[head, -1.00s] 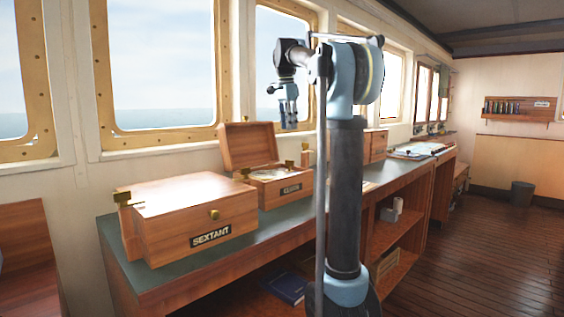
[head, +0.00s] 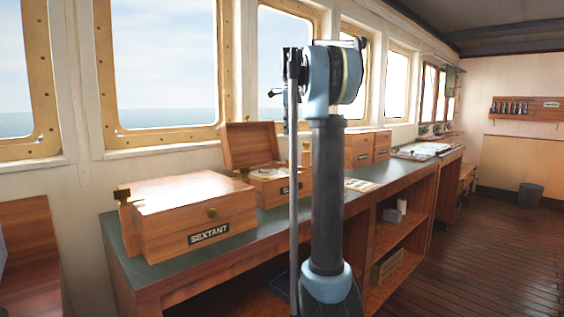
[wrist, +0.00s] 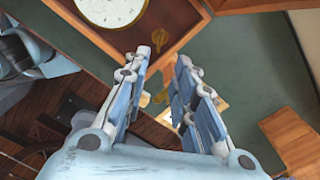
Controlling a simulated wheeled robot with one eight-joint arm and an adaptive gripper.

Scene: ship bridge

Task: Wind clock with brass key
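The clock sits in an open wooden box (head: 250,148) on the counter behind the sextant box. Its white dial (wrist: 108,8) shows at the top of the wrist view, cut by the frame edge. A brass piece, probably the key (wrist: 176,42), lies in the box corner beside the dial. My gripper (wrist: 162,62) is open and empty, fingers apart, with its tips near the box's edge in the picture. I cannot tell its height above the box. In the head view my arm hides the gripper.
A closed box labelled SEXTANT (head: 195,215) stands at the near end of the green-topped counter (head: 250,222). More wooden boxes (head: 368,148) and papers stand further along. Windows line the wall behind. The wooden floor (head: 480,260) at right is clear.

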